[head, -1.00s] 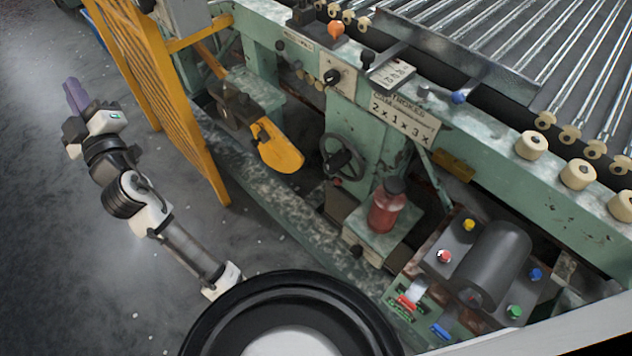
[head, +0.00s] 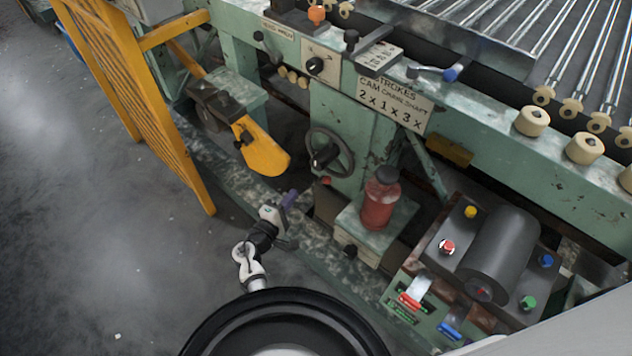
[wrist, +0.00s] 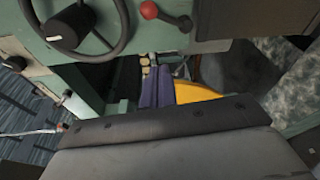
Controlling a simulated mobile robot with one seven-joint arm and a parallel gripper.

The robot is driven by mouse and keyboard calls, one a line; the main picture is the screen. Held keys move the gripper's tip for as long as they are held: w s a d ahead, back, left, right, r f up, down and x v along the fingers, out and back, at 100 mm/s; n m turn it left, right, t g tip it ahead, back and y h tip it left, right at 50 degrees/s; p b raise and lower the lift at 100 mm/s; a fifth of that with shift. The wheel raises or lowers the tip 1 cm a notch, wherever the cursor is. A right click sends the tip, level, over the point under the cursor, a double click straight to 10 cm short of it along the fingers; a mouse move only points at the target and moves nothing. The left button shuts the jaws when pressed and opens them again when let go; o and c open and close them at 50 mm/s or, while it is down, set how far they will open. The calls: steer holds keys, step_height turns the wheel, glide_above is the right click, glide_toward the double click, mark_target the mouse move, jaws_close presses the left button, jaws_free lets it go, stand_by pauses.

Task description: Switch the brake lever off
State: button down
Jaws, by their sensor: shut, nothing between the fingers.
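No label naming a brake is readable, so I cannot tell which lever is the brake. A red ball-knobbed lever (wrist: 149,10) shows at the top of the wrist view; its red knob (head: 327,180) is small below the handwheel in the head view. A lever with a red handle (head: 410,300) and a blue one (head: 449,331) are on the low panel at right. My gripper (head: 291,197) has purple fingers, also in the wrist view (wrist: 157,90). It is shut and empty, in front of the machine, left of the red bottle and apart from the levers.
The handwheel (head: 329,153), yellow guard plate (head: 264,152) and red bottle (head: 379,199) surround the gripper's area. A yellow mesh fence (head: 140,105) stands at left. Knobbed levers, one blue-tipped (head: 451,74), line the upper rail. Open grey floor (head: 90,260) lies at left.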

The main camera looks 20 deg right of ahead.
mark_target(325, 180)
steer(key=w+d+p, duration=0.2)
steer(key=w+d, duration=0.1)
steer(key=d, duration=0.5)
steer(key=shift+w+d+r+p, duration=0.2)
steer(key=shift+w+d+p, duration=0.15)
stand_by(0.4)
